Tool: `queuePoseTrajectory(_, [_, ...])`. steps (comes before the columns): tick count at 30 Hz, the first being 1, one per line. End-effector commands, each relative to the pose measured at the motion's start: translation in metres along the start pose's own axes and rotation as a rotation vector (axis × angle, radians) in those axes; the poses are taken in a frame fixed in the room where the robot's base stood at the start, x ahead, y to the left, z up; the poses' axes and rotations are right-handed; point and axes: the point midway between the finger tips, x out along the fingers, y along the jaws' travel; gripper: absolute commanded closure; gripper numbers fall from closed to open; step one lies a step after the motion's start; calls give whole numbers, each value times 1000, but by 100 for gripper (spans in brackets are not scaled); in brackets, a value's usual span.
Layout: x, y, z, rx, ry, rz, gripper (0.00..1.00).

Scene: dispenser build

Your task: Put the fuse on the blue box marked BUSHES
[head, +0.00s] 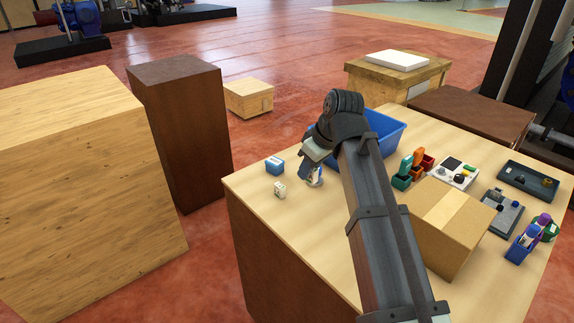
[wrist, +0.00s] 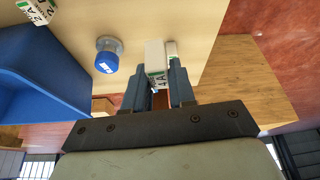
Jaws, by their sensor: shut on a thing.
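My gripper (head: 308,172) hangs over the left part of the table, and its two fingers show in the wrist view (wrist: 158,85). It is shut on a white block-shaped fuse (wrist: 155,55) with a green-edged label that seems to read 4 A. I cannot make out the held fuse in the head view. A small blue box (head: 275,165) with a white label stands on the table to the left of my gripper. Its print is too small to read.
A second white fuse (head: 280,190), seemingly marked 2 A (wrist: 38,10), stands in front of the blue box. A large blue bin (head: 388,130) and a cardboard box (head: 445,235) are to the right.

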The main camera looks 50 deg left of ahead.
Motion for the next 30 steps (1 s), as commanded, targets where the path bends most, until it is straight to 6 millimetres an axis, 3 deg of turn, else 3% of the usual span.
queuePoseTrajectory(3, [12, -3, -52, -43, -8, -21, 100])
queuePoseTrajectory(9, [26, 10, -132, -73, -18, -20, 100])
queuePoseTrajectory(15, [28, 42, -179, -15, -15, 13, 100])
queuePoseTrajectory(19, [28, 55, -193, 39, -6, 37, 100])
queuePoseTrajectory(25, [31, 56, -190, 108, 5, 49, 100])
queuePoseTrajectory(30, [49, 55, -181, 114, 4, 48, 100])
